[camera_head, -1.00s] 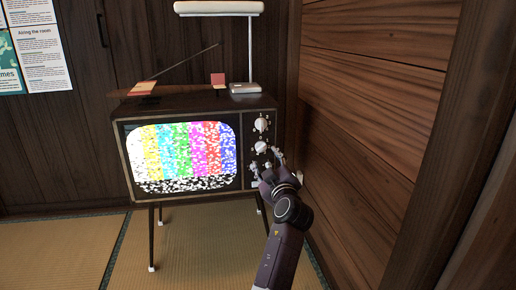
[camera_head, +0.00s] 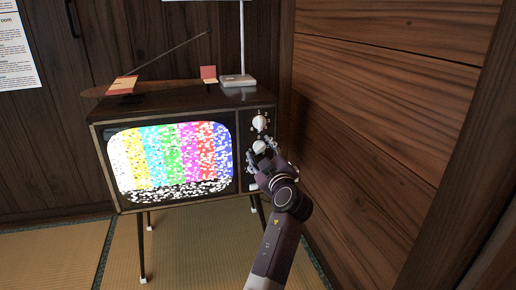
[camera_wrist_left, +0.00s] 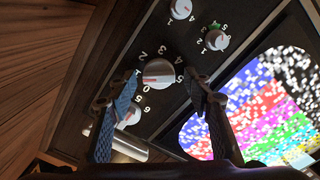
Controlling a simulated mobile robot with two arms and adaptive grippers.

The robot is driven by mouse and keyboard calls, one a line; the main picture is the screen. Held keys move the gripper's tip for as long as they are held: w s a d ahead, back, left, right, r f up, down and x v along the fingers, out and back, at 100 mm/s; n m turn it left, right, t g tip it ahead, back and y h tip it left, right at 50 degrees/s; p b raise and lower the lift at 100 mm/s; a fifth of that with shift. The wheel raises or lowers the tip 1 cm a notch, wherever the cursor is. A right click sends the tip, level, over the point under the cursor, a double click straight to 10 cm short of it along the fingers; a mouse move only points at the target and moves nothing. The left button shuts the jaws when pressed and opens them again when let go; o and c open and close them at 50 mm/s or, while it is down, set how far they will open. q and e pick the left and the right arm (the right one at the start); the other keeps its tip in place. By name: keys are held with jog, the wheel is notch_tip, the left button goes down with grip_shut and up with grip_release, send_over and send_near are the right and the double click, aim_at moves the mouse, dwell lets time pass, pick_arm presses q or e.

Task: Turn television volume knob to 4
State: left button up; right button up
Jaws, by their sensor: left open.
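The television (camera_head: 186,106) stands on thin legs with its screen lit in coloured bars and noise. Its dark control panel on the right carries a white upper knob (camera_head: 260,122) and a white middle knob (camera_head: 259,146). My left gripper (camera_head: 263,154) is open in front of the middle knob. In the left wrist view, its fingertips (camera_wrist_left: 163,92) spread on either side of a numbered knob (camera_wrist_left: 158,74), with no clear grip on it. This knob's red mark points left in that view. Which knob sets volume I cannot tell. My right gripper is out of view.
A wooden wall (camera_head: 390,110) rises close to the right of the television and my arm. Two smaller knobs (camera_wrist_left: 180,9) (camera_wrist_left: 217,40) show in the wrist view. Tatami floor (camera_head: 190,250) is clear in front.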

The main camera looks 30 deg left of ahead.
pick_arm(q)
jog(key=shift+d, duration=0.1)
jog(key=shift+c, duration=0.6)
jog(key=c, duration=1)
